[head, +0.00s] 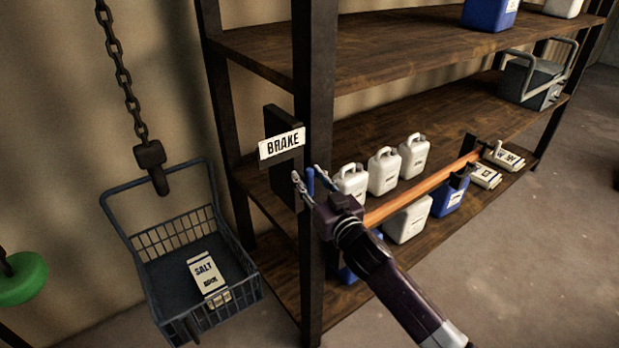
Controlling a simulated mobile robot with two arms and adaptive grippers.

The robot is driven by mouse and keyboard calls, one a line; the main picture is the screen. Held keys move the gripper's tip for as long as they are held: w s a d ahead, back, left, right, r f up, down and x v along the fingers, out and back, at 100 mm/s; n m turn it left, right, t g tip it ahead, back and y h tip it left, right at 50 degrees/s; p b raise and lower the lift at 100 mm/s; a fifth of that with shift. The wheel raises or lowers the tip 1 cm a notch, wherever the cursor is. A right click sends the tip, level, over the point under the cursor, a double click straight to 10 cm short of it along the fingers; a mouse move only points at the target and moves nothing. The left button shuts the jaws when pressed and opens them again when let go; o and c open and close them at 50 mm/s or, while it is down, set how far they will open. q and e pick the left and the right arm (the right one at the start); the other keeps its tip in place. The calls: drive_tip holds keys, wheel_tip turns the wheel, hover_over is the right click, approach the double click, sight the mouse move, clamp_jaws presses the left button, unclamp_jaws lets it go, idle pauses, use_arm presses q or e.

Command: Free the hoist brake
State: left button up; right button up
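A white sign reading BRAKE (282,147) is on a dark plate at the shelf's front post. My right gripper (309,174) is just below it, its two fingers apart. A small blue upright piece (310,183) shows between the fingers; whether they touch it is unclear. What it joins to is hidden by the gripper. The hoist chain (122,75) hangs at the left, ending in a dark hook block (151,160) over a blue wire basket (247,270). A salt packet (207,274) lies in the basket. My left gripper is out of view.
The wooden shelf rack (265,52) holds several white jugs (384,172), a blue jug (448,198), packets (485,177) and a grey carrier (529,82). An orange bar (420,190) runs along its front, behind my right arm. A green round thing (20,280) is at far left.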

clamp_jaws()
drive_tip(key=n+b, duration=0.2)
drive_tip(key=n, duration=0.1)
drive_tip(key=shift+s+a+f+b, duration=0.1)
drive_tip(key=shift+a+f+b, duration=0.1)
drive_tip(key=shift+b, duration=0.1)
drive_tip(key=n+b, duration=0.1)
drive_tip(key=n, duration=0.1)
drive_tip(key=n+y+b, duration=0.1)
drive_tip(key=n+b, duration=0.1)
drive_tip(key=n, duration=0.1)
drive_tip(key=shift+s+a+f+t, duration=0.15)
drive_tip(key=shift+t, duration=0.25)
drive_tip(key=shift+s+a+f+n+g+y+b, duration=0.15)
drive_tip(key=shift+n+y+b, duration=0.45)
drive_tip(key=shift+n, duration=1.4)
drive_tip(key=shift+w+f+n+g+y+b, duration=0.15)
drive_tip(key=shift+n+y+b, duration=0.45)
drive_tip(key=shift+n, duration=1.4)
drive_tip(key=shift+s+a+f+n+g+y+b, duration=0.15)
drive_tip(key=shift+n+y+b, duration=0.45)
drive_tip(key=shift+n, duration=1.4)
